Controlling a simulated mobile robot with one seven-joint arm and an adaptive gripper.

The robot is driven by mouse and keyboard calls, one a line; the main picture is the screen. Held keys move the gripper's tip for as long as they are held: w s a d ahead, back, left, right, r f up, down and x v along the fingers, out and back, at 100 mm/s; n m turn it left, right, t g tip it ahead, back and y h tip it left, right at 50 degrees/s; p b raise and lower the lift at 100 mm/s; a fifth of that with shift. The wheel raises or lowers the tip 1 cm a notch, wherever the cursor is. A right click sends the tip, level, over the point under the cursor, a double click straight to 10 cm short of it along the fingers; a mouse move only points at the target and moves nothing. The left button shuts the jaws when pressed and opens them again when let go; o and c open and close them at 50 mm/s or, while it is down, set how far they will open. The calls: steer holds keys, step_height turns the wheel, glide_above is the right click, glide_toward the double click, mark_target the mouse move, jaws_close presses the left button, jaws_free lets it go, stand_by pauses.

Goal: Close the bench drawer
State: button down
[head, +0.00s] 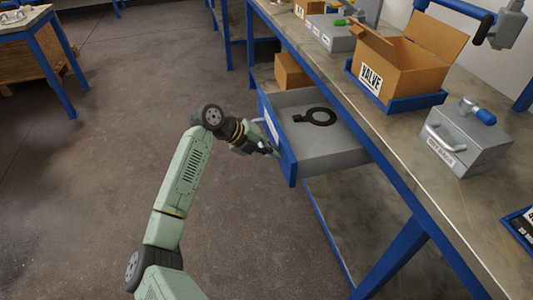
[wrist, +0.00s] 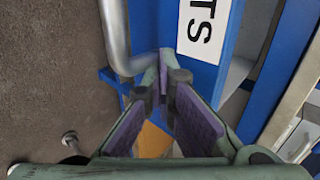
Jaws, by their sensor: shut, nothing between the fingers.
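The bench drawer (head: 338,152) stands pulled out from under the workbench, with a blue front and a grey inside. A black ring-shaped tool (head: 316,117) lies in it. My gripper (head: 272,152) is at the outer side of the drawer front, its fingers shut and empty. In the wrist view the gripper (wrist: 166,95) is close to the blue drawer front (wrist: 205,78), beside a grey bar handle (wrist: 117,40) and a white label ending in "TS". I cannot tell whether the fingertips touch the front.
The workbench top (head: 400,150) carries an open cardboard box (head: 405,65) in a blue tray and a grey metal box (head: 465,140). Another cardboard box (head: 291,72) sits below the bench, behind the drawer. The floor (head: 90,170) to the left is clear.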

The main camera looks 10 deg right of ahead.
glide_above(326, 152)
steer(key=shift+s, duration=0.1)
stand_by(0.6)
